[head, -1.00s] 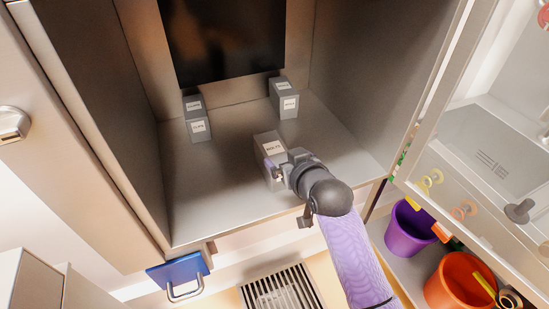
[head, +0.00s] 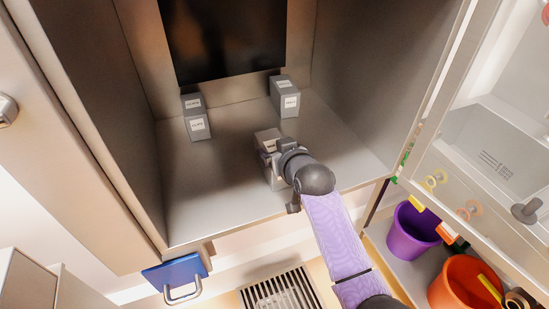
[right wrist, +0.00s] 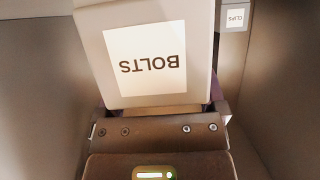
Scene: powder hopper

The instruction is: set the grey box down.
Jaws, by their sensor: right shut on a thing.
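The grey box (head: 267,136) has a white label and is inside the open cabinet, near the middle of its floor. In the right wrist view the box (right wrist: 158,98) fills the upper middle, its label reading BOLTS upside down. My right gripper (head: 270,157) is shut on this box, reaching in from the front right and covering part of its near side. The box looks upright. I cannot tell whether its underside touches the cabinet floor. My left gripper is not in view.
The cabinet floor (head: 225,180) is bare left of the box. Two labelled grey boxes stand behind, at the left (head: 197,126) and right (head: 288,103). A dark panel (head: 225,40) hangs at the back. Purple (head: 412,230) and orange (head: 465,283) buckets stand outside at the right.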

